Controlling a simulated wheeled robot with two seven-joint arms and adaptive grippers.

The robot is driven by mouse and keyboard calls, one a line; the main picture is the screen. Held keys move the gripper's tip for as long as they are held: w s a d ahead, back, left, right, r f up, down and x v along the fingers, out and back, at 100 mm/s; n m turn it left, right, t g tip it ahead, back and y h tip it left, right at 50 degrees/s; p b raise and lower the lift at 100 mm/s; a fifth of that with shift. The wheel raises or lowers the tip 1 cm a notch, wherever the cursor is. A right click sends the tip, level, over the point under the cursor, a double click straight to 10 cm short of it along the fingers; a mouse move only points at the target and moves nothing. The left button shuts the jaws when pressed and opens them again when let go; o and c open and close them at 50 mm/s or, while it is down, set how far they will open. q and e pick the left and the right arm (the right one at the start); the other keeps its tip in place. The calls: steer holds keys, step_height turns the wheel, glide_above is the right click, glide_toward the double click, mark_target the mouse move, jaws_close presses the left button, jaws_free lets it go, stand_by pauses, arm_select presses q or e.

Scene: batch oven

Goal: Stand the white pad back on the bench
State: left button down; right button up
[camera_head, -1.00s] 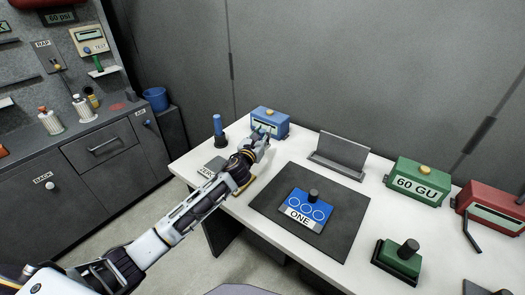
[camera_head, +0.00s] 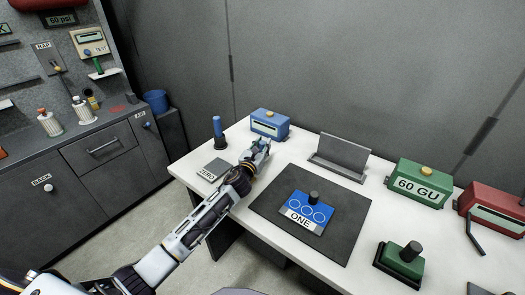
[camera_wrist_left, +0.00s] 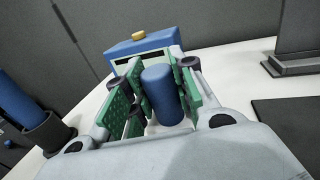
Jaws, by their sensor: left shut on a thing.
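My left gripper (camera_head: 260,150) is over the bench, a little in front of the blue box. In the left wrist view its green-padded fingers (camera_wrist_left: 158,98) are shut on an upright blue cylindrical handle (camera_wrist_left: 160,94). A pale patch shows below the handle, but I cannot tell whether it is the white pad or the bench top. The white bench (camera_head: 358,200) runs across the head view. No separate white pad can be made out on it. My right gripper is not in view.
A blue box (camera_head: 270,124) stands behind the gripper. A blue-handled tool in a dark holder (camera_head: 217,146) and a grey ZERO plate (camera_head: 214,168) are to the left. The dark mat (camera_head: 345,225) with a blue ONE block (camera_head: 302,218) lies to the right, near a grey stand (camera_head: 340,152).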

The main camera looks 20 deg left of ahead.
arm_select(q)
steer(key=shift+f, duration=0.95)
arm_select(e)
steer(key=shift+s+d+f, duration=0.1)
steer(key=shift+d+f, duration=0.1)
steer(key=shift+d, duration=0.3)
arm_select(q)
steer(key=shift+f, duration=0.1)
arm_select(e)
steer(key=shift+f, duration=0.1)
arm_select(q)
steer(key=c, duration=1.2)
jaws_free()
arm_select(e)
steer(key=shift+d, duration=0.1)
